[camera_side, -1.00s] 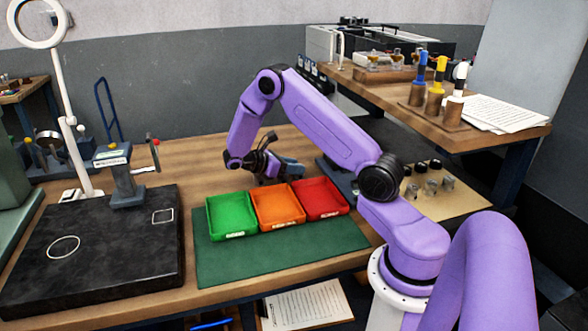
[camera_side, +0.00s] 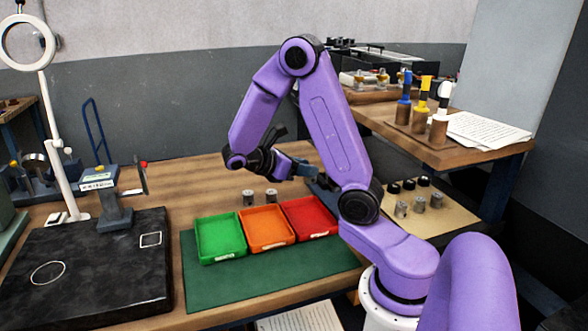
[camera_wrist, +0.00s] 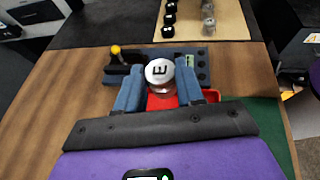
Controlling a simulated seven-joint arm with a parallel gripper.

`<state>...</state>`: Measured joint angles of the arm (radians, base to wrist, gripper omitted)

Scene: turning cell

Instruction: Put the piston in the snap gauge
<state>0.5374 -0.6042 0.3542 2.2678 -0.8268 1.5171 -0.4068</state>
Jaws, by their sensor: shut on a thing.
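My gripper (camera_side: 297,168) is raised above the bench behind the trays. In the wrist view its blue fingers (camera_wrist: 159,88) are shut on a piston (camera_wrist: 159,73), with a pale round crown bearing a dark letter-like mark facing the camera. The piston is not clearly seen in the side view. A dark blue fixture (camera_wrist: 185,58) with a yellow knob and several holes lies beyond it. A blue-grey stand gauge (camera_side: 113,207) with a red-tipped lever is on the black plate. I cannot tell which of these is the snap gauge.
Two metal pistons (camera_side: 259,196) stand behind the green (camera_side: 220,239), orange (camera_side: 267,228) and red (camera_side: 312,218) trays. Several pistons and black parts stand on a tan mat (camera_side: 447,218) at right. A ring lamp (camera_side: 45,95) rises at left. Bench behind the trays is mostly clear.

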